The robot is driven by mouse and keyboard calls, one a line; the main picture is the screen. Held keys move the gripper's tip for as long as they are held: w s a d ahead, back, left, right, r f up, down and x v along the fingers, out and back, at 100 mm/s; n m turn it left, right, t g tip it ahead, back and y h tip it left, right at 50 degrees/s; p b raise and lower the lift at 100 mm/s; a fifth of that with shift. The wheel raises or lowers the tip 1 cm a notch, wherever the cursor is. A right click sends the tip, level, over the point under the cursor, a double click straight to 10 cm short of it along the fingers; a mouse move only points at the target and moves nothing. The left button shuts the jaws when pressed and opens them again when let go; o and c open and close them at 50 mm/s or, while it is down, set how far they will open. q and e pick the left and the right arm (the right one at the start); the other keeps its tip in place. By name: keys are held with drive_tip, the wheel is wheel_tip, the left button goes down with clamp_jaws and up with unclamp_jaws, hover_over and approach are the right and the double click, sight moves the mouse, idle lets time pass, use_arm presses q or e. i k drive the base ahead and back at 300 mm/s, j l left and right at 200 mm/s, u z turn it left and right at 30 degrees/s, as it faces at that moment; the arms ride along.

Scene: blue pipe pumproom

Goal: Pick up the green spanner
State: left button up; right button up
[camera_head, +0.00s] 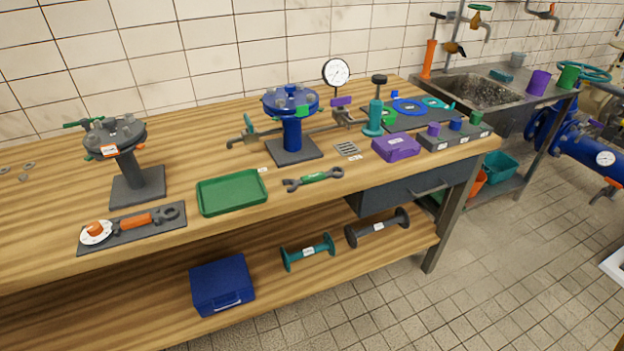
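The green spanner (314,179) lies flat on the wooden workbench, near its front edge. Neither of my grippers shows in the head view.
An orange spanner (150,219) lies on a dark mat at the left. A grey flange stand (129,165) stands behind it. A purple box (396,147) and grey block (440,138) are to the right. Bare bench (50,205) is at the far left.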

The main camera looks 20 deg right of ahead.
sight(318, 177)
drive_tip(key=i+l+u, duration=0.2)
drive_tip(key=i+l, duration=0.15)
drive_tip(key=l, duration=0.3)
drive_tip(key=i+l, duration=0.15)
drive_tip(key=l, duration=0.15)
drive_tip(key=i+l+u, duration=0.15)
drive_tip(key=l, duration=0.2)
